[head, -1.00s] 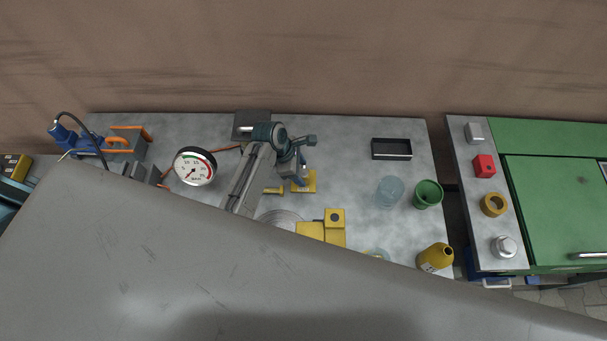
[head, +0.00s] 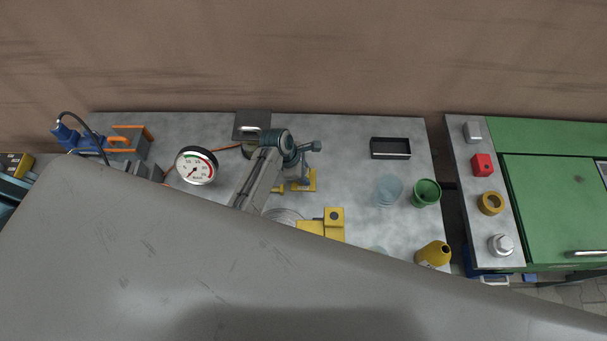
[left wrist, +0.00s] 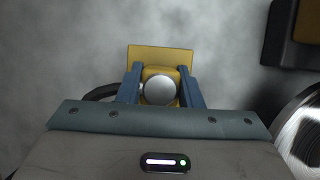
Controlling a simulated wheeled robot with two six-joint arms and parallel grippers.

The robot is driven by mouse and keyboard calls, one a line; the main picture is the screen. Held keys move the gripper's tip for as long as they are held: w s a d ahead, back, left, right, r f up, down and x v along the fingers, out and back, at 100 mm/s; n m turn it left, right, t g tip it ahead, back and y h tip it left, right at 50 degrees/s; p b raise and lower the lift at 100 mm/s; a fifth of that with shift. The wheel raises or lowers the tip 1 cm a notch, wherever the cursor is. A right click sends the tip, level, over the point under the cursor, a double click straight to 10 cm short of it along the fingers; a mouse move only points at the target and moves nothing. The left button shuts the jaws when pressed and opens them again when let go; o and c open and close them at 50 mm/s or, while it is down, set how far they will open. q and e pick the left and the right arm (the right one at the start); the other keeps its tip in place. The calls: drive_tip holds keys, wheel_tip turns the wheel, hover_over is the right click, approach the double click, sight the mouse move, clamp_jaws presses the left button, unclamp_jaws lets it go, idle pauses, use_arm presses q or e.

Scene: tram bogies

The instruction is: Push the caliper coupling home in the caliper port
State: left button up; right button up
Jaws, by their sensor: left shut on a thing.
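My left gripper (head: 304,175) reaches over the bench from the front left, its wrist bent downward. In the left wrist view its two blue fingers (left wrist: 160,88) are shut on a round silver-ended piece, which I take for the caliper coupling (left wrist: 159,89). A yellow block on a flat yellow plate (left wrist: 160,54), apparently the caliper port, is right behind and below it. The plate also shows in the head view (head: 311,182), partly under the gripper. The silver end hides the joint, so I cannot tell how deep the coupling sits. My right gripper is not in view.
A pressure gauge (head: 196,165) with an orange hose stands left of my arm. A larger yellow block (head: 333,222) stands nearer the front. A black tray (head: 390,148), clear cup (head: 387,190), green cup (head: 426,192) and yellow bottle (head: 433,254) stand to the right.

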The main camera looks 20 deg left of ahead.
use_arm(q)
drive_tip(key=shift+r, duration=0.1)
drive_tip(key=shift+r, duration=0.5)
wheel_tip(320, 180, up, 8)
drive_tip(key=shift+r+b, duration=0.1)
drive_tip(key=shift+b, duration=1.15)
drive_tip(key=shift+r, duration=0.3)
